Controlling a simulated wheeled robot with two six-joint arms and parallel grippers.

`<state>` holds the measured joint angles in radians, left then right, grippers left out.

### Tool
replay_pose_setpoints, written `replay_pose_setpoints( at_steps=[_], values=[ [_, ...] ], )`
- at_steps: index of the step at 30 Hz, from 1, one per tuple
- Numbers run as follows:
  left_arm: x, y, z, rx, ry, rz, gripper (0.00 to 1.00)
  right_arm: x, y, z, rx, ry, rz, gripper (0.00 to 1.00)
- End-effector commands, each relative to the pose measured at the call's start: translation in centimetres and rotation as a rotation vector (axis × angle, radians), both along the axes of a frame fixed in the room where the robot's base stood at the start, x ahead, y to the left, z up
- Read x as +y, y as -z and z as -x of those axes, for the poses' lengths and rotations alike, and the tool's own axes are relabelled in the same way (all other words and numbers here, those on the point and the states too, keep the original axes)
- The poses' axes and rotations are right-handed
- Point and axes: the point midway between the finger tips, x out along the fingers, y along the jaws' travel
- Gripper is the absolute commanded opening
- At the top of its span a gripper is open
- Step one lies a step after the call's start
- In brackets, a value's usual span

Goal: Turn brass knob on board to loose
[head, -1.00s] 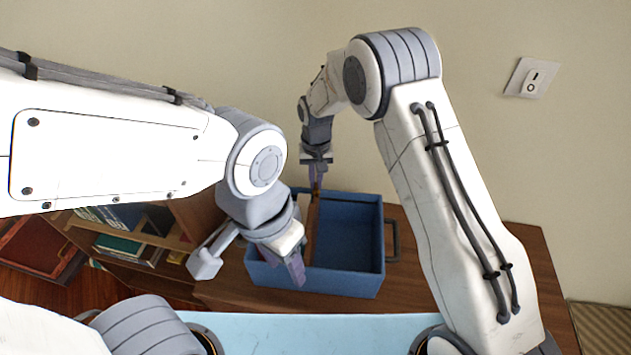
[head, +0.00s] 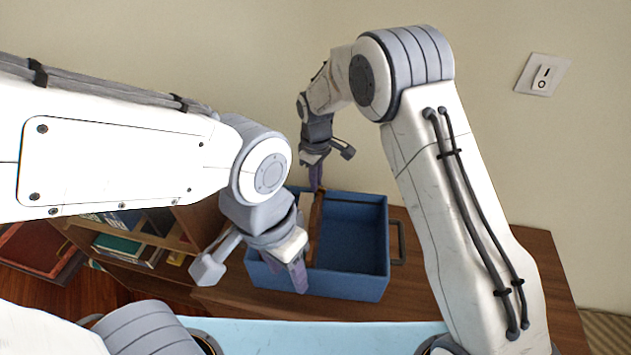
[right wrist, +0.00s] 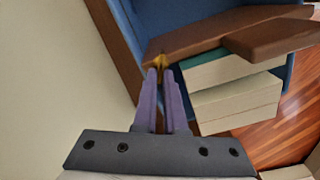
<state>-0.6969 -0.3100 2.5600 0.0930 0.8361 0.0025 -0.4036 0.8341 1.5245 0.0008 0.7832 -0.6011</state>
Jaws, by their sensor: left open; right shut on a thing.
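The brown board (head: 317,222) stands inside the blue crate (head: 352,289), toward its left side. In the right wrist view the brass knob (right wrist: 158,61) shows small at the near end of the board (right wrist: 205,33). My right gripper (head: 317,186) reaches down to the board's far end. In the right wrist view its purple fingers (right wrist: 157,76) are shut on the brass knob and partly hide it. My left gripper (head: 299,283) is open over the front left part of the crate; the gap between its fingers is hard to see.
The crate sits on a brown wooden top (head: 420,290) with a grey handle (head: 403,243) on its right. Its right part looks empty. Books (right wrist: 232,66) lie beside the board in the right wrist view. Shelves with books (head: 118,246) are at left. A switch (head: 542,74) is on the wall.

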Motion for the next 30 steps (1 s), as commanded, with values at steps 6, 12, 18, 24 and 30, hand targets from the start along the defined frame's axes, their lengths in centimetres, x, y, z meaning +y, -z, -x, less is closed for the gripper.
replay_pose_setpoints(
  at_steps=[6, 12, 18, 24, 30],
  values=[
    [0.00, 0.41, 0.00, 0.000, 0.000, 0.000, 0.50, 0.03, -0.03, 0.12, -0.002, -0.190, 0.001, 0.00],
    [0.00, 0.60, 0.00, 0.000, 0.000, 0.000, 0.50, 0.07, -0.04, 0.25, -0.002, -0.327, 0.001, 0.00],
    [0.00, 0.72, 0.00, 0.000, 0.000, 0.000, 0.50, 0.08, -0.08, 0.33, -0.003, -0.417, 0.001, 0.00],
    [0.00, 0.76, 0.00, 0.000, 0.001, 0.000, 0.50, 0.08, -0.11, 0.35, -0.003, -0.461, 0.001, 0.00],
    [0.00, 0.76, 0.00, 0.000, 0.000, 0.000, 0.50, 0.08, -0.13, 0.35, -0.003, -0.472, 0.002, 0.00]
  ],
)
